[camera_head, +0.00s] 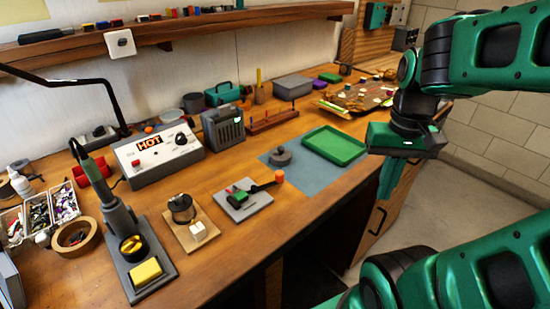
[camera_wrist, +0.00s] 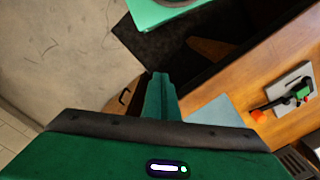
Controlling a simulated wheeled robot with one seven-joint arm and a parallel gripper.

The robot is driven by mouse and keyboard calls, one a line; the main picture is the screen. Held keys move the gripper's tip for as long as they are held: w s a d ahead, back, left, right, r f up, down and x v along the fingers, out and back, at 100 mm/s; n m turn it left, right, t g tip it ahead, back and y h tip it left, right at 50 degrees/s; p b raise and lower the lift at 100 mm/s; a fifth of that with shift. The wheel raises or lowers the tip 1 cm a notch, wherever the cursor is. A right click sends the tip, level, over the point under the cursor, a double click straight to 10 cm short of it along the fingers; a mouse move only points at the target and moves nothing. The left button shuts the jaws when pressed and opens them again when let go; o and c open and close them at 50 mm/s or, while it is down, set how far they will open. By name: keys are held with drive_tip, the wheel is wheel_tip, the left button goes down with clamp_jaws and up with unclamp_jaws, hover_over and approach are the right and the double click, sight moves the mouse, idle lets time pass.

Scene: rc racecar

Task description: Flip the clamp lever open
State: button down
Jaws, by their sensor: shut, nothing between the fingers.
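The clamp sits on a small grey plate (camera_head: 243,203) on the bench. It has a green body (camera_head: 240,191) and a black lever (camera_head: 262,187) with an orange tip (camera_head: 279,177). The lever extends to the right, low over the plate. In the wrist view the clamp (camera_wrist: 300,94) is at the right edge, with its orange tip (camera_wrist: 257,115) toward the left. My gripper (camera_head: 387,190) is shut and empty. It hangs pointing down, well right of the clamp, by the bench's front edge. Its shut fingers also show in the wrist view (camera_wrist: 160,80).
A blue mat (camera_head: 290,182) with a dark round knob (camera_head: 280,156) and a green tray (camera_head: 335,146) lies right of the clamp. A wooden block base with a holder (camera_head: 182,208) and a soldering stand (camera_head: 140,260) stand to its left. The bench front is clear.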

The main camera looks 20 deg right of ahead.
drive_tip(key=w+a+r+n+g, duration=0.1)
drive_tip(key=w+a, duration=0.3)
drive_tip(key=w, duration=0.5)
drive_tip(key=w+a+r+n, duration=0.1)
drive_tip(key=w+a+r, duration=0.3)
drive_tip(key=w, duration=0.5)
drive_tip(key=w+a+r+n+g, duration=0.1)
drive_tip(key=w+a+r, duration=0.1)
drive_tip(key=w+a, duration=0.4)
drive_tip(key=w, duration=0.3)
drive_tip(key=shift+w+a+r+g+y, duration=0.15)
drive_tip(key=shift+a+g+y, duration=0.1)
drive_tip(key=shift+g+y, duration=0.05)
drive_tip(key=x, duration=1)
drive_tip(key=s, duration=0.2)
drive_tip(key=shift+s+a, duration=0.5)
drive_tip(key=shift+s, duration=0.5)
